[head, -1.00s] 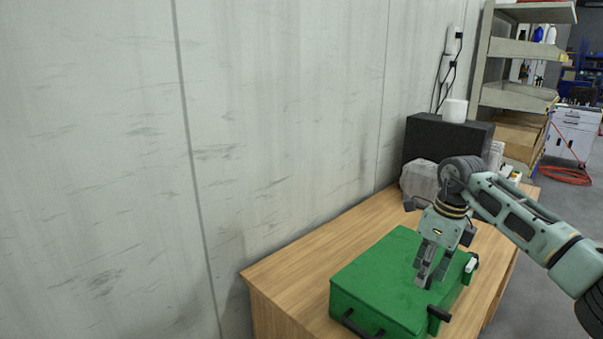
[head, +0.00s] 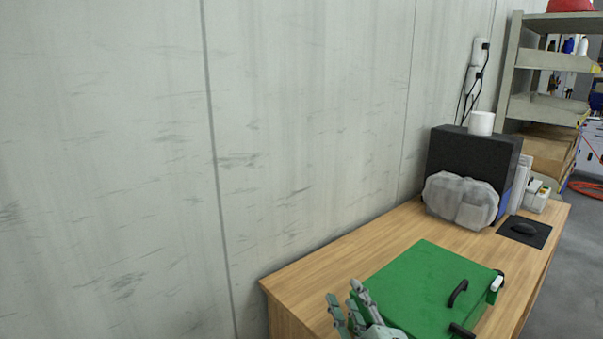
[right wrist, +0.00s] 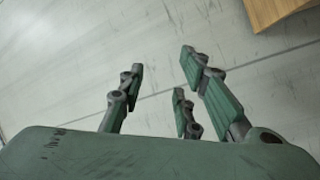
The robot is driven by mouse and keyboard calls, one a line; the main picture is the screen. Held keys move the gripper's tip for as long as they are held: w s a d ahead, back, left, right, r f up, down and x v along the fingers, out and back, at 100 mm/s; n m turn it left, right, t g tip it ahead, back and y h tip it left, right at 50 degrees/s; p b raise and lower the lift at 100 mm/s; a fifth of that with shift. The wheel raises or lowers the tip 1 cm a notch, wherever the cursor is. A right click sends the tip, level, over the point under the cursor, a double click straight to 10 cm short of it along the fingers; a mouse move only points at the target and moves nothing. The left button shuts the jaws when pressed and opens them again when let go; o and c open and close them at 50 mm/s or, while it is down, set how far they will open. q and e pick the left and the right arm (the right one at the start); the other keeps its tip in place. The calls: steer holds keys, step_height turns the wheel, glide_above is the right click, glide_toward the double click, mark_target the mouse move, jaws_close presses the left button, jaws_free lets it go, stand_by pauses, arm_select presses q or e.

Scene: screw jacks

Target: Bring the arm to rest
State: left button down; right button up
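My right gripper (head: 345,293) shows at the bottom edge of the head view, in front of the near left side of the green case. Its fingers point up in the picture, and the rest of the arm is out of frame. In the right wrist view the fingers (right wrist: 160,72) are spread apart with nothing between them. The wall and a wooden table corner (right wrist: 276,10) lie beyond them. My left gripper is in neither view.
A closed green case (head: 425,283) with black handles lies on the wooden table (head: 345,262). Behind it are a wrapped grey bundle (head: 460,200), a black box (head: 470,160) with a white cup (head: 481,123), and a mouse (head: 523,229). A shelf (head: 550,105) stands at right.

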steer(key=s+d+f+m+g+h, duration=0.3)
steer(key=s+d+f+m, duration=0.1)
steer(key=s+f, duration=0.25)
steer(key=s+d+f+m+g+h, duration=0.2)
steer(key=s+d+f+m+g, duration=0.25)
steer(key=f, duration=0.35)
steer(key=s+d+f+m+g, duration=0.15)
steer(key=s+f+g, duration=0.3)
steer(key=s, duration=0.65)
steer(key=s+f+m+g, duration=0.3)
steer(key=s+f, duration=0.2)
steer(key=s, duration=0.6)
step_height(320, 180, down, 27)
steer(key=s+g, duration=0.1)
steer(key=s, duration=0.1)
steer(key=s+d+f+g, duration=0.1)
steer(key=s+d+f, duration=0.2)
steer(key=s+f, duration=1.2)
steer(key=shift+s+d+n, duration=0.15)
steer(key=shift+s+n, duration=0.25)
steer(key=shift+s, duration=0.35)
